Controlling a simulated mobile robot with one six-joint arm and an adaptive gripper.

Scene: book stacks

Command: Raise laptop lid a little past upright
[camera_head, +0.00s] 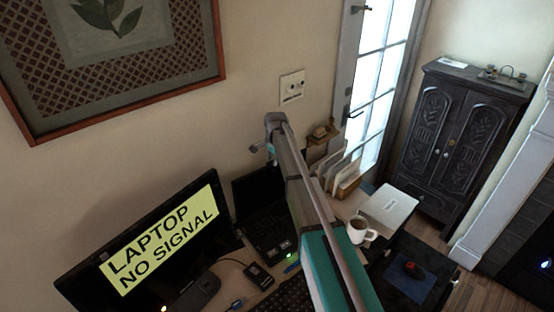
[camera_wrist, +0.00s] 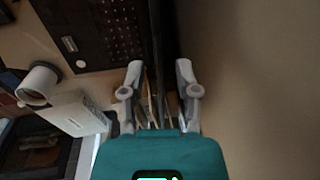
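The black laptop (camera_head: 262,228) stands open on the desk, left of my arm in the head view. Its lid (camera_head: 257,196) stands up near the wall, partly hidden by my arm. In the wrist view the laptop's keyboard base (camera_wrist: 95,32) is at the upper left, and the lid (camera_wrist: 162,45) shows nearly edge-on as a dark strip. My gripper (camera_wrist: 159,75) is open, its fingertips apart on either side of the strip's line. I cannot tell whether either finger touches the lid. In the head view my gripper is mostly hidden behind my arm.
A monitor (camera_head: 158,252) reading "LAPTOP NO SIGNAL" stands left of the laptop. A white mug (camera_head: 361,232), a closed white box-like item (camera_head: 389,207) and a file holder (camera_head: 340,178) are to the right. The wall (camera_wrist: 260,80) is close behind the lid. A framed picture (camera_head: 226,70) hangs above.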

